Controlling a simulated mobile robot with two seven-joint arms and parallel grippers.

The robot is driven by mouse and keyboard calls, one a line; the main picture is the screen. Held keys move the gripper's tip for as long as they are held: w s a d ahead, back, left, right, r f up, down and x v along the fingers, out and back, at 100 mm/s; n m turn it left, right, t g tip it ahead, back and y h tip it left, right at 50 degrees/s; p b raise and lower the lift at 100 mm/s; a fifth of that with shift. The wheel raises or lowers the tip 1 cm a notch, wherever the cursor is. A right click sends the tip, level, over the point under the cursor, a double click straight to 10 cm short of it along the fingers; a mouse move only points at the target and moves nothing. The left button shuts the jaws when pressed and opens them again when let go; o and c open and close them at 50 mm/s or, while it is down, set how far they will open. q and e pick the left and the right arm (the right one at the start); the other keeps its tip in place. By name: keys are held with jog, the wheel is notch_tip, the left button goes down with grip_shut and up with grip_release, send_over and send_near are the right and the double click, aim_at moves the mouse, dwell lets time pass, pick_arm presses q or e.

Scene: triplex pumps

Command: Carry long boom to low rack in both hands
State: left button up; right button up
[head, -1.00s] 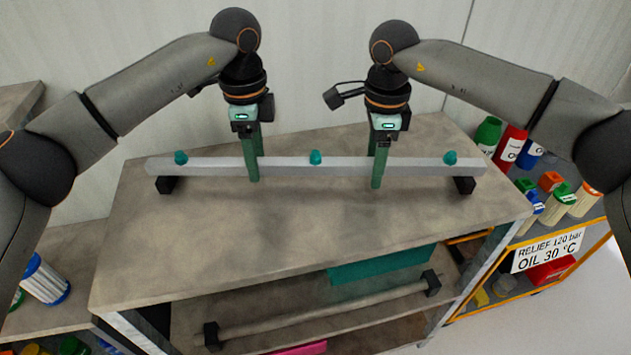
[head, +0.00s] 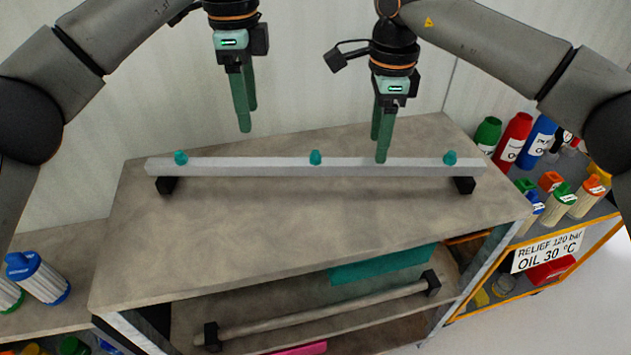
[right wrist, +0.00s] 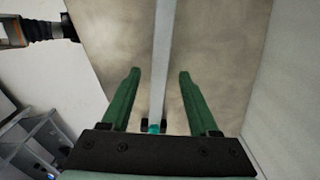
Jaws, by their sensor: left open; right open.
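The long boom (head: 250,167) is a pale grey bar with three teal knobs on top. It lies across the upper bench top (head: 290,225), raised on a black block (head: 166,185) near its left end and another (head: 464,185) near its right end. My left gripper (head: 246,118) is open and empty, up above and behind the boom. My right gripper (head: 381,150) is open just over the boom, right of the middle knob. In the right wrist view the boom (right wrist: 163,50) runs between its spread fingers, touching neither.
On the shelf below, a thin rod (head: 330,311) lies between two black blocks (head: 212,336), near a teal panel (head: 382,265). An orange-edged cart (head: 548,250) with several bottles stands at right. The bench top before the boom is clear.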

notch_tip(320, 180, up, 6)
dwell(0.6)
